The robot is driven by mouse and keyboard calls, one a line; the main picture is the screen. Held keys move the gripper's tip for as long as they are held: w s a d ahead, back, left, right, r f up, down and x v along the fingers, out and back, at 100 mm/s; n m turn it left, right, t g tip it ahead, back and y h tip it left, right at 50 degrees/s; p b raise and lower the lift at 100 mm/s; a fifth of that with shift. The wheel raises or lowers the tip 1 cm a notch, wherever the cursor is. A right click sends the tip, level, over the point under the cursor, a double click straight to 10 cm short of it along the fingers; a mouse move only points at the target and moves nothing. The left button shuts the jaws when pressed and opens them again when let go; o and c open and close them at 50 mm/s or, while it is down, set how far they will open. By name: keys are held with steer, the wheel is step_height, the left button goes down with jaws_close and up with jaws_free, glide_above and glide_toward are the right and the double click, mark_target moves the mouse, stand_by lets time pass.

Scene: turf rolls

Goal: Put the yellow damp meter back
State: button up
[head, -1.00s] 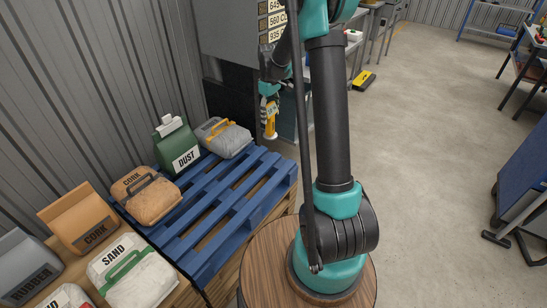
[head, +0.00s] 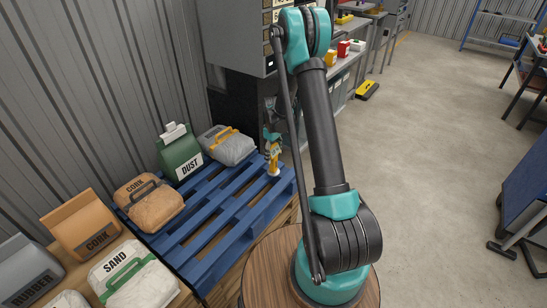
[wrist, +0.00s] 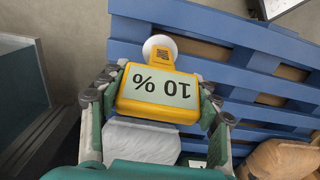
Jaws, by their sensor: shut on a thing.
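The yellow damp meter (wrist: 158,90) has a display reading "10 %", upside down in the wrist view, and a round white end. My gripper (wrist: 155,98) is shut on its sides. In the head view the meter (head: 274,160) hangs from my gripper (head: 272,142) with its white end down, at the far right corner of the blue pallet (head: 222,206). I cannot tell whether its white end touches the pallet. The pallet's blue slats also show behind the meter in the wrist view (wrist: 235,70).
A grey bag (head: 228,148), a green DUST bag (head: 180,155) and a brown CORK bag (head: 150,204) stand along the pallet's wall side. A dark cabinet (head: 236,100) stands behind. The pallet's middle slats are bare. Open floor (head: 430,130) lies to the right.

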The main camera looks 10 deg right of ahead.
steer(key=shift+f, duration=0.8)
steer(key=o, duration=1.4)
steer(key=shift+f, duration=0.15)
